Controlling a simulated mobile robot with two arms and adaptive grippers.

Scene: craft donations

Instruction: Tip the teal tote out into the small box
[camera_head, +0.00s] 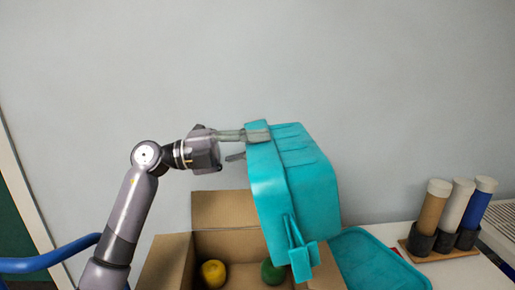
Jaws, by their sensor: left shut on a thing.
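The teal tote (300,180) is tilted steeply on its side in the air, above the right part of the small box (225,209). My left gripper (250,144) is shut on the tote's upper left rim. The tote's opening faces left and away, so its inside is hidden. The small box is open brown cardboard with its flaps spread. In it lie a yellow round thing (213,273) and a green round thing (272,272). The tote hides part of the box's right side. My right gripper does not show.
A teal lid or tray (375,262) lies on the white table right of the box. Farther right, several coloured cylinders, one of them tan (431,208), stand in dark cups on a wooden board (440,254). A plain wall is behind.

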